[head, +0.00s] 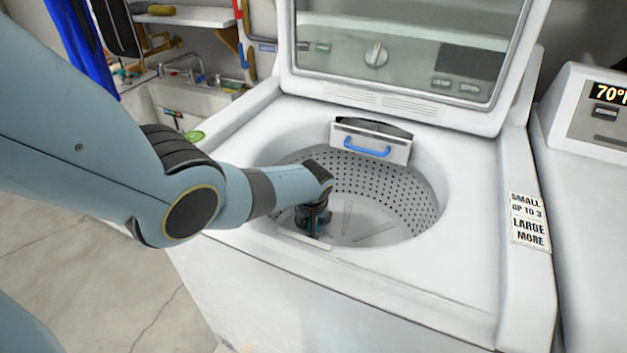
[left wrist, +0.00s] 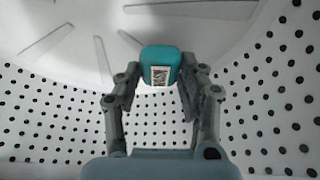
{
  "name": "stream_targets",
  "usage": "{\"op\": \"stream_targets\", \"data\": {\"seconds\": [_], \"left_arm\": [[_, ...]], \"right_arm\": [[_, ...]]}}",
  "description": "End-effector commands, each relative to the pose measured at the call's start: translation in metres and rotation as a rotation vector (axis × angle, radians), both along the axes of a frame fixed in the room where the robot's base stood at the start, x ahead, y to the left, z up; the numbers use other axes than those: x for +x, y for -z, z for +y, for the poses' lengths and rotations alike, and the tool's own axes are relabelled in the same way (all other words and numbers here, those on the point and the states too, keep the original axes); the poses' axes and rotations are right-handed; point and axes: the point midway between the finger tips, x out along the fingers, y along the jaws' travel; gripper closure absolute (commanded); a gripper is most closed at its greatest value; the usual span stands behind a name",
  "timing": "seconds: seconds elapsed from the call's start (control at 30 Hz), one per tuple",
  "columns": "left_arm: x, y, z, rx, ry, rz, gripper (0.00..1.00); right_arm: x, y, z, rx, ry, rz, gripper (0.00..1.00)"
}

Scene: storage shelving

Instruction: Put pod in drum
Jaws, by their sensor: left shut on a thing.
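A teal pod (left wrist: 158,63) with a small pale label is between the fingertips of my left gripper (left wrist: 160,72) in the left wrist view. My left gripper is shut on it. In the head view my left gripper (head: 313,217) reaches down into the open washer drum (head: 385,190), near its front left side. The pod is mostly hidden there by the gripper. The drum is pale with rows of dark holes and looks empty apart from the gripper. My right gripper is in neither view.
The white washer (head: 450,270) has its lid (head: 400,60) raised at the back. A dispenser drawer with a blue handle (head: 367,146) sticks out at the drum's rear rim. Another machine (head: 590,180) stands at right.

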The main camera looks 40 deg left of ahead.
Motion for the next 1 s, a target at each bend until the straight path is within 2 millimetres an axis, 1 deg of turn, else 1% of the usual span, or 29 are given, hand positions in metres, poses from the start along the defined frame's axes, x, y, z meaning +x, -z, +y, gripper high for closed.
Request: {"op": "stream_targets", "data": {"seconds": [0.1, 0.2, 0.23, 0.37, 0.4, 0.63, 0.73, 0.87, 1.0], "left_arm": [[0.0, 0.005, 0.0, 0.0, 0.0, 0.0, 0.82], [0.0, 0.004, 0.0, 0.0, 0.0, 0.0, 0.82], [0.0, 0.003, 0.0, 0.0, 0.0, 0.0, 0.57], [0.0, 0.003, 0.0, 0.0, 0.0, 0.0, 0.4], [0.0, 0.003, 0.0, 0.0, 0.0, 0.0, 0.37], [0.0, 0.003, 0.0, 0.0, 0.0, 0.0, 0.37], [0.0, -0.002, 0.0, 0.0, 0.0, 0.0, 0.37], [-0.001, -0.02, -0.002, -0.001, 0.001, -0.002, 0.37], [-0.011, -0.051, -0.009, 0.0, 0.002, -0.004, 0.37]], "right_arm": [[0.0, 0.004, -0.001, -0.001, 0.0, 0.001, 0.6], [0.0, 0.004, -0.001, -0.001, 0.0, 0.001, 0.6], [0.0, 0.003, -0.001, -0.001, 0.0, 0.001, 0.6], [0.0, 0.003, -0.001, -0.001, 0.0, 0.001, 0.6], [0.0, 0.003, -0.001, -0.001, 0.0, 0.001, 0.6], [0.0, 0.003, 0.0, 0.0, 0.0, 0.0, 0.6], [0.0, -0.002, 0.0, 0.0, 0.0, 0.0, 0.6], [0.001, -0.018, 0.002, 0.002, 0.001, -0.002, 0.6], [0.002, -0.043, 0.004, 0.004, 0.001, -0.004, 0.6]]}}
